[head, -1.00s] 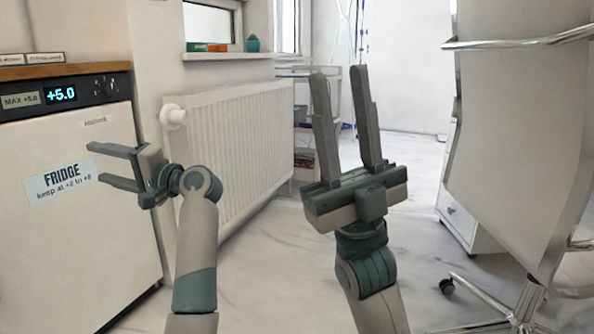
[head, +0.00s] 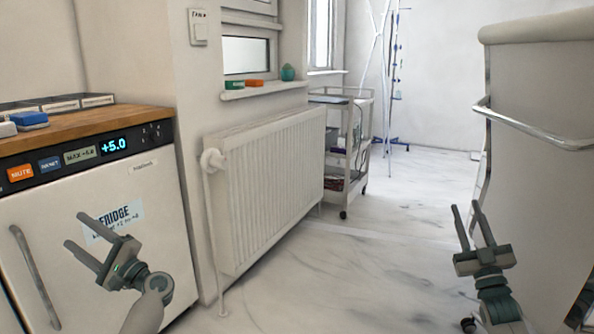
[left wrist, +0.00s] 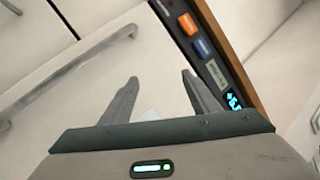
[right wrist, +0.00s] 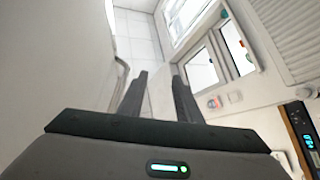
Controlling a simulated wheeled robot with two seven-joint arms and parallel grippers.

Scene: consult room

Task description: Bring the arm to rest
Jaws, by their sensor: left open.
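My left gripper (head: 88,235) is at the lower left of the head view, in front of the fridge door, its fingers apart and nothing between them. The left wrist view shows its two spread fingers (left wrist: 160,95) with the fridge front behind them. My right gripper (head: 468,222) is at the lower right of the head view, pointing up beside the pale padded furniture. In the right wrist view its fingers (right wrist: 158,95) stand apart with nothing between them.
The white fridge (head: 160,225) with a wooden top (head: 135,116) stands at the left. A radiator (head: 265,180) is beside it, and a trolley (head: 340,190) stands behind. The padded furniture (head: 535,150) with a metal rail (head: 530,125) is close on the right. The middle floor (head: 380,240) is clear.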

